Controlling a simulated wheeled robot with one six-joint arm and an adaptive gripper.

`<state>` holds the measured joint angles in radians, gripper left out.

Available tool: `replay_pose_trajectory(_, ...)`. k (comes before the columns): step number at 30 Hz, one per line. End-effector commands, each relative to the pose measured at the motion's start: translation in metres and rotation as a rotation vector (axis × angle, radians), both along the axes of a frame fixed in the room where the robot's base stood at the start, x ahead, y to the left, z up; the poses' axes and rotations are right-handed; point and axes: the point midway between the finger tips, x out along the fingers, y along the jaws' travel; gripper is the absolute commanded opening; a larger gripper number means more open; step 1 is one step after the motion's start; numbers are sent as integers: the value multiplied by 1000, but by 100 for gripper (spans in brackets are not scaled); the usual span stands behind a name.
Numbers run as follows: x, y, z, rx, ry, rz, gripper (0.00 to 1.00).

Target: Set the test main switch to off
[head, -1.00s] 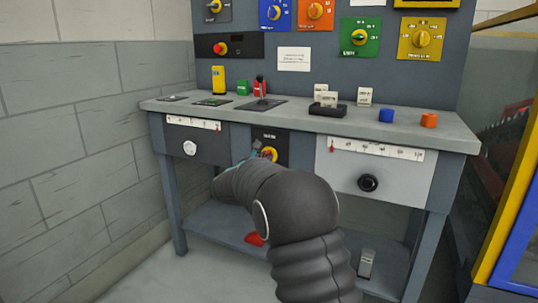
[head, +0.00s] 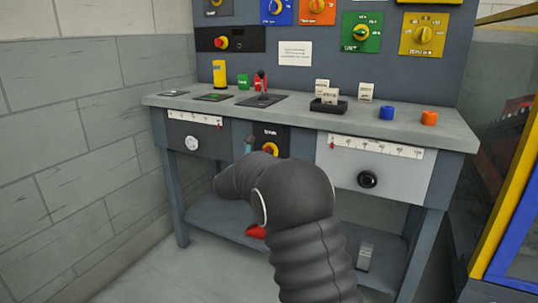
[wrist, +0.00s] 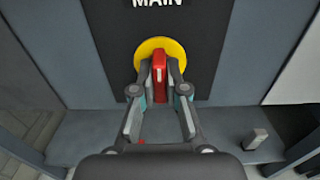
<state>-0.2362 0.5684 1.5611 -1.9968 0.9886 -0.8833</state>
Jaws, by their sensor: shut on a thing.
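The main switch has a red handle (wrist: 159,66) on a round yellow plate (wrist: 146,50), set in a dark panel lettered "MAIN". My gripper (wrist: 159,90) is shut on the red handle, one finger on each side. The handle stands upright in the wrist view. No on or off mark can be read. In the head view the yellow plate (head: 270,148) shows under the bench top, between the two drawers. My arm hides much of the gripper there.
A dark drawer with a white knob (head: 191,143) is to the left and a grey drawer with a black knob (head: 368,180) to the right. The bench top (head: 290,116) overhangs the switch. A lower shelf (head: 205,218) lies below.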

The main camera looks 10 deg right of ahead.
Motion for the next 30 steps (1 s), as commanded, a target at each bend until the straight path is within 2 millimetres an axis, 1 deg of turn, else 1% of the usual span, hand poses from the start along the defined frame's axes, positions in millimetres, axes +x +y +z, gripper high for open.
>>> replay_pose_trajectory(1, -1, 0, -8, 3, 13, -1, 0)
replay_pose_trajectory(3, -1, 0, -8, 3, 13, -1, 0)
replay_pose_trajectory(4, -1, -1, -8, 3, 13, -1, 17)
replay_pose_trajectory(5, -1, -1, -8, 3, 11, -1, 25)
replay_pose_trajectory(6, 0, -1, -7, 3, 10, -2, 35)
replay_pose_trajectory(7, 0, -1, -6, 3, 9, -2, 38)
replay_pose_trajectory(16, -1, 0, -3, 2, 3, -1, 38)
replay_pose_trajectory(20, -8, 6, -2, 3, 3, 0, 38)
replay_pose_trajectory(23, -21, 15, -1, 2, 2, 1, 38)
replay_pose_trajectory(30, -61, 44, -2, 2, 5, 2, 38)
